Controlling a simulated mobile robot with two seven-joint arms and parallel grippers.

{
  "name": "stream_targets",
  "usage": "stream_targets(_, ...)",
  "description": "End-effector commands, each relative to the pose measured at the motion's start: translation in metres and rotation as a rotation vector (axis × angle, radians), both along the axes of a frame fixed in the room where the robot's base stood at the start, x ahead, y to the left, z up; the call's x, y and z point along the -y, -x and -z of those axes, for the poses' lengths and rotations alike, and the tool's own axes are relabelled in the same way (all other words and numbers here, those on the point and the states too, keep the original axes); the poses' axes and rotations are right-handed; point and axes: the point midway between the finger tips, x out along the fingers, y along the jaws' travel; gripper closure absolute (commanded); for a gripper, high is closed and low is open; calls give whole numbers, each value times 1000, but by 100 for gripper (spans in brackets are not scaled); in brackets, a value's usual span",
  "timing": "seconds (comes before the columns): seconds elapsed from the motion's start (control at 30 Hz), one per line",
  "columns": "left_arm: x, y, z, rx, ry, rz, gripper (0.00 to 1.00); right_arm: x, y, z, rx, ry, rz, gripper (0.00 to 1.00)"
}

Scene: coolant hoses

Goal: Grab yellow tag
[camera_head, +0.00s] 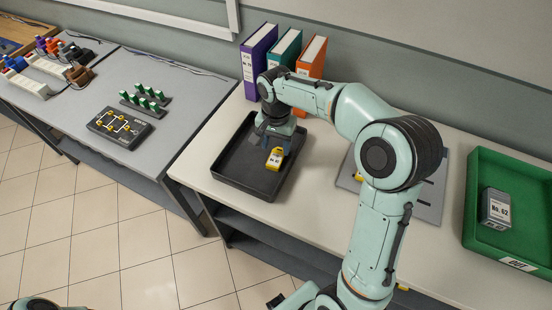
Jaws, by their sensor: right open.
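A yellow tag (274,161) with a white label lies in the black tray (243,184) on the light table. My right gripper (272,142) is over the tray, just behind and above the tag, pointing down. Its jaws are open, and I cannot tell whether they touch the tag. The left gripper is not in view; only a small piece of my body shows at the bottom left.
Purple, teal and orange binders (310,58) stand behind the tray. A green crate (470,197) at the right holds a grey box (496,208). A grey board (429,206) lies partly behind my arm. The left table (75,112) carries a dark panel (119,127) and green pegs.

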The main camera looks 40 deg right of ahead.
Motion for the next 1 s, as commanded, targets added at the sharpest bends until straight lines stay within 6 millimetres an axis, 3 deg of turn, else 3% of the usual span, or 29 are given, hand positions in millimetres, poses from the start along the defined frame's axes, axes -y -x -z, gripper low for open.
stream_targets(0.3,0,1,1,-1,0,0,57,-1,2,44,-3,-1,1,45)
stream_targets(0.6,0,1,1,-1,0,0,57,-1,1,49,0,-1,0,45)
stream_targets(0.73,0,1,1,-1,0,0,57,-1,1,48,1,-1,0,87)
stream_targets(1.0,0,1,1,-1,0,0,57,-1,1,48,1,-1,0,88)
